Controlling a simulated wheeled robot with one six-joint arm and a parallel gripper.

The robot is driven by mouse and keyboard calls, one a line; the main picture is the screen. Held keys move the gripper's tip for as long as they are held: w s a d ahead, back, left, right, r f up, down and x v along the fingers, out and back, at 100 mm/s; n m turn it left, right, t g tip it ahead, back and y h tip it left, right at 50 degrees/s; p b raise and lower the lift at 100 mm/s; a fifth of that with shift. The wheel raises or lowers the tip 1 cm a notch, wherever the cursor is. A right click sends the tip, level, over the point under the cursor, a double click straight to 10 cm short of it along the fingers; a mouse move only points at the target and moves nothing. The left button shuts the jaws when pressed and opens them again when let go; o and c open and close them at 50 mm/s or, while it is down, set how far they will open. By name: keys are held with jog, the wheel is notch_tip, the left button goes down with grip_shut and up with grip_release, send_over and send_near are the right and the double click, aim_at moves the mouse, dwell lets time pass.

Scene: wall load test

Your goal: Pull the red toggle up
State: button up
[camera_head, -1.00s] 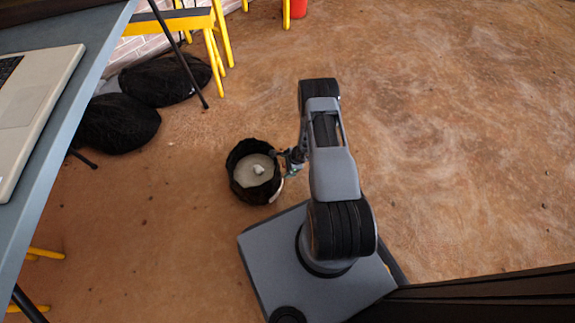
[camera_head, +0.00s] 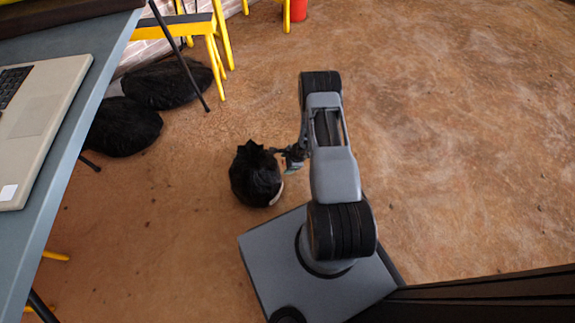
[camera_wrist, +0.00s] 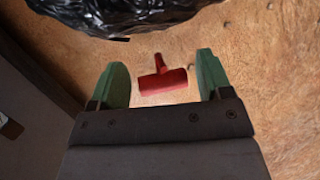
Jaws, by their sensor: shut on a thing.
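The red toggle (camera_wrist: 163,82) is a small T-shaped piece between the green fingertips of my gripper (camera_wrist: 162,72) in the wrist view. My gripper is shut on it. A shiny black bag (camera_wrist: 80,14) fills the top left of the wrist view. In the head view the black bag (camera_head: 255,180) stands on the floor, its top gathered into a tuft. My gripper (camera_head: 290,158) is just to the right of the bag's top. The toggle cannot be made out in the head view.
A blue-grey table (camera_head: 88,85) with a laptop (camera_head: 38,120) stands at the left. Two black bags (camera_head: 165,83) (camera_head: 120,128) lie behind it, near a yellow-legged stool (camera_head: 212,55). A red object (camera_head: 297,10) is at the back. The floor at the right is clear.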

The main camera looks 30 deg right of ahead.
jog(key=shift+w+r, duration=0.1)
jog(key=shift+r, duration=0.6)
jog(key=o, duration=1)
jog(key=shift+d, duration=0.1)
jog(key=shift+o, duration=1.3)
jog(key=p+v, duration=0.5)
jog(key=v, duration=0.8)
jog(key=shift+r, duration=0.35)
